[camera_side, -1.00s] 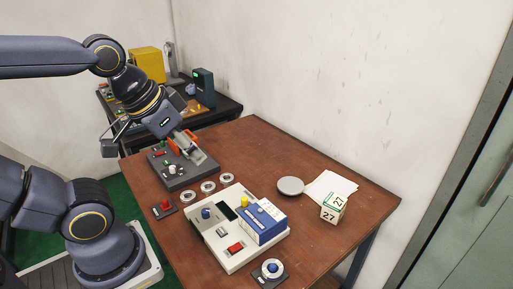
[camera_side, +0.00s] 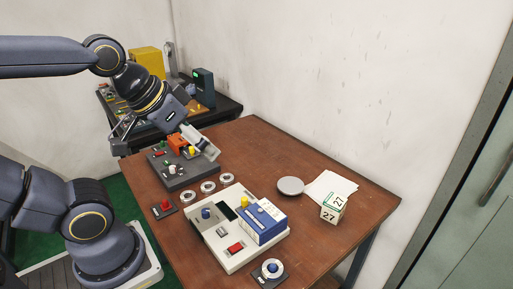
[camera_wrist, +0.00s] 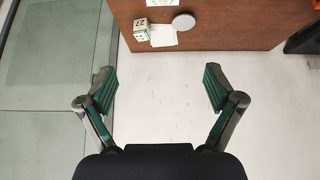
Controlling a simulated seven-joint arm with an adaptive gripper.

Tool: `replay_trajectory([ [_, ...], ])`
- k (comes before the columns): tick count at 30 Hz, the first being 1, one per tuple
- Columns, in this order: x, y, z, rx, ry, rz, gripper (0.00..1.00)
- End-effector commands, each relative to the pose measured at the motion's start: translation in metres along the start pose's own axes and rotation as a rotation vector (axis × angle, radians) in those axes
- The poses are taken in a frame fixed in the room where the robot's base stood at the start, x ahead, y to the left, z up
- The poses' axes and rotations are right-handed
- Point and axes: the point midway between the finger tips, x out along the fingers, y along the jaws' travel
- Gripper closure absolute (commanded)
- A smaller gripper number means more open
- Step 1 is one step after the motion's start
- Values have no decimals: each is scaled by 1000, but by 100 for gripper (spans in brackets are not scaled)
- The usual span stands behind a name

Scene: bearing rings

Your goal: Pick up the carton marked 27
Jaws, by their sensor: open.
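The carton marked 27 (camera_side: 333,208) is a small white box with green edging. It stands upright near the right end of the brown table, at the edge of some white paper. In the wrist view the carton (camera_wrist: 141,30) shows near the top, beyond my fingertips and a little left of the middle. My gripper (camera_side: 207,141) is at the far left of the table, above the dark grey box and well away from the carton. In the wrist view my gripper (camera_wrist: 160,88) is wide open with nothing between its green-padded fingers.
A round grey disc (camera_side: 290,186) and white paper (camera_side: 325,185) lie beside the carton. A light panel (camera_side: 226,247) with a blue block (camera_side: 262,224), several white rings (camera_side: 208,187) and a dark grey box (camera_side: 178,177) stand left of it.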

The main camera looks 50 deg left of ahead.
Motion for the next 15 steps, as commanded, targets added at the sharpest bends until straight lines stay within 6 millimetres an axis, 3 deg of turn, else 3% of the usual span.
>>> replay_trajectory([
  [4, -11, 9, -69, -54, 276, 49, 8],
  [8, -6, 19, -144, -134, 495, 102, 8],
  [12, 25, 27, -213, -240, 673, 123, 8],
  [15, 62, 33, -245, -310, 758, 101, 8],
])
